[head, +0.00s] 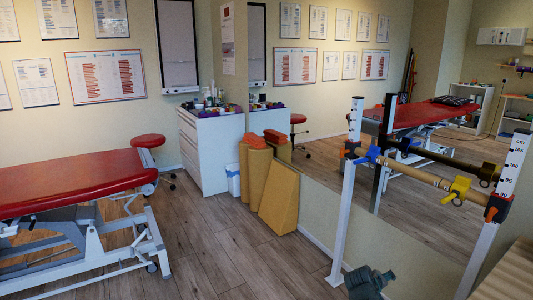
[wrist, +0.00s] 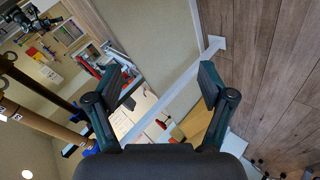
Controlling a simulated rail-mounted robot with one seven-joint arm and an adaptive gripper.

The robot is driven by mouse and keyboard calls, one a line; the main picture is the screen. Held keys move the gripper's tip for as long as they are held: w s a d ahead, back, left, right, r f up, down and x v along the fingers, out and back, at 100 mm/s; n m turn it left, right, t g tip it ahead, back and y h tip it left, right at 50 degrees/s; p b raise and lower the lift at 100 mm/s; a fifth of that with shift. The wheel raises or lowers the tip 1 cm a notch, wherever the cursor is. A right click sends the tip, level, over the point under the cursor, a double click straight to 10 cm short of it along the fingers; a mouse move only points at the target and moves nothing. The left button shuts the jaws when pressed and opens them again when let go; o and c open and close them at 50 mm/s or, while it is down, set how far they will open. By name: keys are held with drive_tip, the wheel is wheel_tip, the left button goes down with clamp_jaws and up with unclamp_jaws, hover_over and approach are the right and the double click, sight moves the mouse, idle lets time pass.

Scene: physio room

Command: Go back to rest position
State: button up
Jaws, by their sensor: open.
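My gripper (wrist: 168,85) is open and empty in the wrist view, with a dark green finger on each side. Nothing is between its fingertips. The gripper's fingers cannot be made out there. The wrist view is strongly tilted and shows the white post of the rail stand and the wood floor beyond the fingers.
A red treatment table (head: 75,183) is at left. Yellow foam wedges (head: 278,197) lean near a white cabinet (head: 211,150). The middle floor (head: 215,250) is clear.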

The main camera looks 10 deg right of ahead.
drive_tip(key=s+a+f+g+y, duration=0.25)
drive_tip(key=a+f, duration=0.45)
drive_tip(key=a, duration=0.4)
drive_tip(key=s+a+f+m+g+y, duration=0.1)
drive_tip(key=s+a+f+y, duration=0.25)
drive_tip(key=a+f, duration=0.55)
drive_tip(key=s+a+f+g+y, duration=0.25)
drive_tip(key=a+f, duration=0.25)
drive_tip(key=a, duration=0.8)
drive_tip(key=s+f+g, duration=0.3)
drive_tip(key=s+f, duration=0.2)
drive_tip(key=s, duration=0.6)
drive_tip(key=s+d+f+g, duration=0.1)
drive_tip(key=s+f+g, duration=0.25)
drive_tip(key=s, duration=0.85)
drive_tip(key=s+f+g, duration=0.3)
drive_tip(key=s+f, duration=0.2)
drive_tip(key=s, duration=0.6)
drive_tip(key=w+r+t+p, duration=0.3)
drive_tip(key=r+p, duration=1.2)
drive_tip(key=p, duration=0.5)
drive_tip(key=shift+w+r, duration=0.4)
drive_tip(key=shift+w, duration=0.25)
